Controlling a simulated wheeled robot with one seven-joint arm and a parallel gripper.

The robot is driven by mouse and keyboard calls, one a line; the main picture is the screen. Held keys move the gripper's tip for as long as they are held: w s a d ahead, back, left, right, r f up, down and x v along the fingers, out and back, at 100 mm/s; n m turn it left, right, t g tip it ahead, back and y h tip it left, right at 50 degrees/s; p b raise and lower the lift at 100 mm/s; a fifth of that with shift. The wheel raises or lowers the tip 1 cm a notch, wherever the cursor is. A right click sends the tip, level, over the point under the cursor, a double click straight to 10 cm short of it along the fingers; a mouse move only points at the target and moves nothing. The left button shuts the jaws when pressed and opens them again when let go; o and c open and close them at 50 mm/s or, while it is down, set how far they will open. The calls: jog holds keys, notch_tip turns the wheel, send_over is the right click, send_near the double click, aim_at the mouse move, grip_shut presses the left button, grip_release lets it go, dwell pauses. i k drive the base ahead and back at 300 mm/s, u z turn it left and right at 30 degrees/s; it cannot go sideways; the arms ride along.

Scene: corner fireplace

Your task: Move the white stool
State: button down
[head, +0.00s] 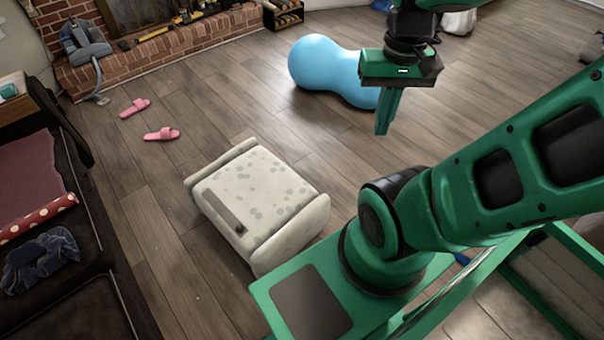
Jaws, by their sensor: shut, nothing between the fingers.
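The white stool (262,188) stands on the wooden floor near the middle of the head view, just in front of my base. It is a low, boxy, padded piece with a grey spotted top and raised rolled edges on two sides. A dark, flat, narrow item (225,211) lies on its top near the left edge. My gripper (382,130) hangs pointing down, up and to the right of the stool and apart from it. Its fingers are together with nothing between them.
A blue peanut-shaped ball (325,68) lies behind my gripper. Pink slippers (161,134) lie on the floor left of the stool. A dark sofa (62,290) lines the left. Floor around the stool's left and back is clear.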

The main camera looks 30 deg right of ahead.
aim_at(279, 213)
jog(key=u, duration=1.75)
jog(key=k, duration=1.65)
jog(key=z, duration=1.55)
jog(key=i, duration=1.65)
